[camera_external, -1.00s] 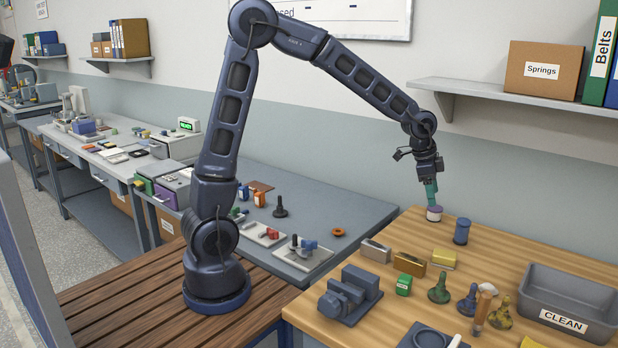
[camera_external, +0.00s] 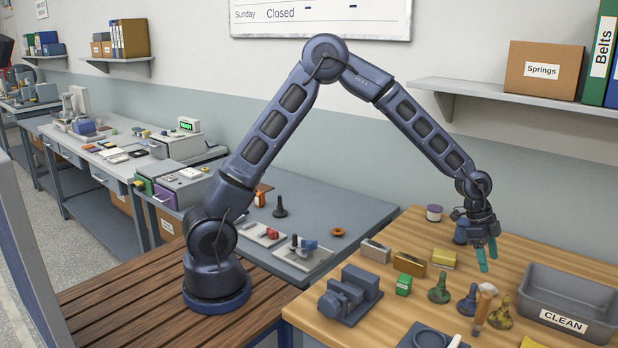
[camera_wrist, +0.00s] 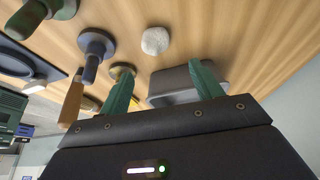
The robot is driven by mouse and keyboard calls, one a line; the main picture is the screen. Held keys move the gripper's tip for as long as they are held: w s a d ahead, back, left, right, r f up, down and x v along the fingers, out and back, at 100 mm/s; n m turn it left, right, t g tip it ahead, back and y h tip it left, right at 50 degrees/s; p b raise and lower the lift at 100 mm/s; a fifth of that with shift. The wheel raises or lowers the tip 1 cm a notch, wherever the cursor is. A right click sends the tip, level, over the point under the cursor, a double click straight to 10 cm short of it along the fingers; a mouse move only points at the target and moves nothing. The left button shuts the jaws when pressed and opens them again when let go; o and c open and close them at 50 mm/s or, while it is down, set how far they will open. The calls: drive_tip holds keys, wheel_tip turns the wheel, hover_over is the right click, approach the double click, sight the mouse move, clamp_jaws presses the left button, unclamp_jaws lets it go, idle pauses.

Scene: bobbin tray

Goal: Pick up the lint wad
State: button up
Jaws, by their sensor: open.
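The lint wad (camera_wrist: 155,41) is a small, round, whitish-grey lump lying on the wooden bench top. In the external view the pale wad (camera_external: 487,288) lies behind a wooden handle, between a blue bobbin-like piece (camera_external: 468,300) and the grey CLEAN tray. My gripper (camera_external: 488,258) is above the bench, a little behind and above the wad, its two green fingers apart with nothing between them. In the wrist view the wad lies beyond the fingertips of my gripper (camera_wrist: 160,72), roughly between their lines.
The grey CLEAN tray (camera_external: 565,321) stands to the right. A yellow piece (camera_external: 500,317), a wooden handle (camera_external: 482,312) and a green piece (camera_external: 439,291) stand close by. A dark blue spool (camera_external: 461,231) stands behind my gripper. Bare bench lies between the wad and the yellow block (camera_external: 443,259).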

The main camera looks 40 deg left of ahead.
sight(488, 283)
drive_tip(key=x, duration=0.3)
drive_tip(key=shift+s+d+f, duration=0.1)
drive_tip(key=shift+d+f, duration=0.1)
drive_tip(key=shift+f, duration=1.1)
drive_tip(key=shift+s+d+f, duration=0.1)
drive_tip(key=shift+d+f, duration=0.1)
drive_tip(key=shift+f, duration=1.1)
drive_tip(key=c, duration=1.1)
